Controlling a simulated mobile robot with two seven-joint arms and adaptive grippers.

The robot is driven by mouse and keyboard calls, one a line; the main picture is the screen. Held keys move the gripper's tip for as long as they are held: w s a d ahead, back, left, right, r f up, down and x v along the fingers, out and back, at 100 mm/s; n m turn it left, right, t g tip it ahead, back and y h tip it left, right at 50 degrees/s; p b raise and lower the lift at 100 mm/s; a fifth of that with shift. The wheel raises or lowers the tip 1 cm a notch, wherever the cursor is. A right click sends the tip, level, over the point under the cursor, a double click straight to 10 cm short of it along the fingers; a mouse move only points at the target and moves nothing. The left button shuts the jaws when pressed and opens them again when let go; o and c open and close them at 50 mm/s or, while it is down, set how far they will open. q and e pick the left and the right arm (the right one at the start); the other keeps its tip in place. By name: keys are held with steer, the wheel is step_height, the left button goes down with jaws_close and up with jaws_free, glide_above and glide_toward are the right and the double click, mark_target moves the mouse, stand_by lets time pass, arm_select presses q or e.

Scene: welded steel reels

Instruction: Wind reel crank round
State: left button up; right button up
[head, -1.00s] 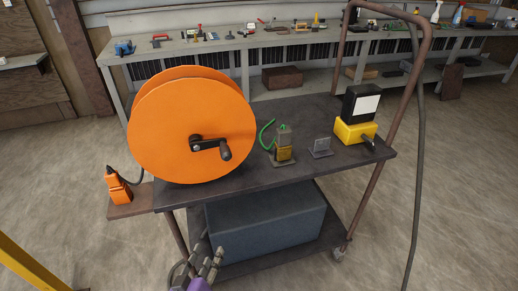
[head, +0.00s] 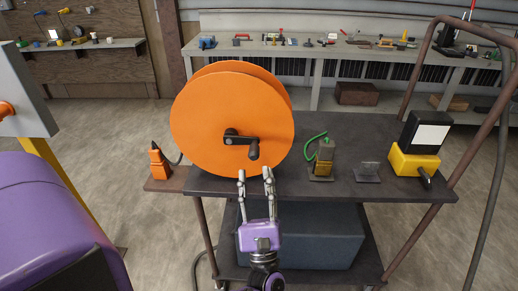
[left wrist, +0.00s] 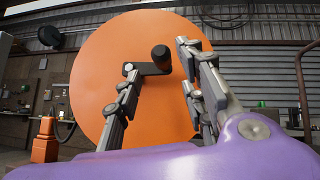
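The orange reel (head: 215,115) stands upright on the dark cart. Its black crank (head: 236,136) sits at the middle of the near face, with the arm pointing right and the handle knob (head: 253,150) sticking out toward me. My left gripper (head: 255,174) is open and empty, just below and in front of the knob, fingers pointing up. In the left wrist view the reel (left wrist: 100,60) fills the background, and the knob (left wrist: 160,58) shows between and beyond the two spread fingers (left wrist: 155,75). No contact shows. My right gripper is in neither view.
On the cart top (head: 300,187) a small device with green cord (head: 322,160), a small grey plate (head: 367,172) and a yellow-black box (head: 418,150) stand right of the reel. An orange tool (head: 159,164) stands at the left. A blue-grey bin (head: 320,237) fills the lower shelf.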

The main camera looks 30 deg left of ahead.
mark_target(254, 149)
arm_select(q)
steer(key=p+x, duration=0.1)
steer(key=x, duration=0.3)
steer(key=p+x, duration=0.1)
steer(key=x, duration=0.1)
steer(key=shift+w+r+p, duration=0.15)
steer(key=shift+r+p, duration=0.2)
steer(key=shift+r, duration=0.15)
steer(key=shift+w+a+r, duration=0.15)
steer(key=shift+w+a, duration=0.05)
steer(key=shift+w, duration=0.05)
steer(key=c, duration=0.8)
jaws_close()
